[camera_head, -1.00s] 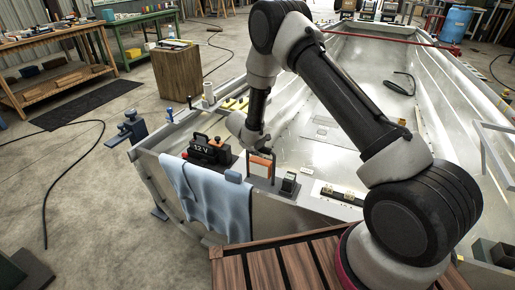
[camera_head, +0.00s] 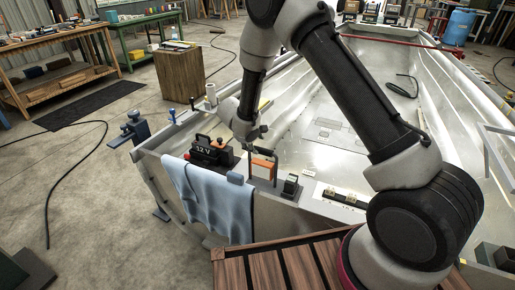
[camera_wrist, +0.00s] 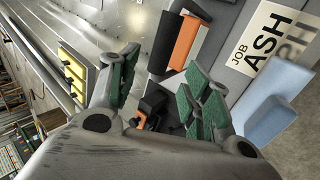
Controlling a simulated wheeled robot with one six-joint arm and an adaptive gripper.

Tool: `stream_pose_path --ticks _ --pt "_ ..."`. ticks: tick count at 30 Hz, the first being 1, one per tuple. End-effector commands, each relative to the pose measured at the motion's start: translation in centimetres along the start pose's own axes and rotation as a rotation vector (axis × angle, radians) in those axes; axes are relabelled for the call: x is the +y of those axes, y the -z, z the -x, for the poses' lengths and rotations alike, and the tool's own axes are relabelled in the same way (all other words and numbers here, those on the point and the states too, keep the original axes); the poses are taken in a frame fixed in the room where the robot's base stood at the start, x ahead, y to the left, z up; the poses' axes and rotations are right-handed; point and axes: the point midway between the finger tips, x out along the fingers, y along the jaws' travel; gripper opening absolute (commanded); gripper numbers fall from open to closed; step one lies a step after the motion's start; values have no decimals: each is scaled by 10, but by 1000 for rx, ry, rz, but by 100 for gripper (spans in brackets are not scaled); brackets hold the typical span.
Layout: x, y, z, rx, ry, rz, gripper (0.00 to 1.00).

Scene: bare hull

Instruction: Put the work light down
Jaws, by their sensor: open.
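The work light (camera_head: 263,168), an orange block in a dark upright frame, stands on the near ledge of the metal hull. It also shows in the wrist view (camera_wrist: 185,43), just beyond the fingers and apart from them. My gripper (camera_head: 252,137) hangs just above and left of the light's top. In the wrist view, its green-padded fingers (camera_wrist: 160,82) are spread apart and hold nothing. My gripper partly hides what lies behind it.
A black 12 V box (camera_head: 209,153) stands left of the light, and a small dark device (camera_head: 290,187) stands right of it. A light blue cloth (camera_head: 208,198) hangs over the ledge. The hull floor (camera_head: 330,132) behind is mostly clear.

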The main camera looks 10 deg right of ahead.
Motion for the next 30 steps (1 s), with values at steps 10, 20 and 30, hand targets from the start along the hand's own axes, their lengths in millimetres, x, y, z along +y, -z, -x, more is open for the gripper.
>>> stream_pose_path --ticks 10,20,30 --pt "0 0 30 -1 0 0 49" --pt "84 -50 88 -41 -38 -159 49" --pt "179 -230 226 -138 0 -539 49"
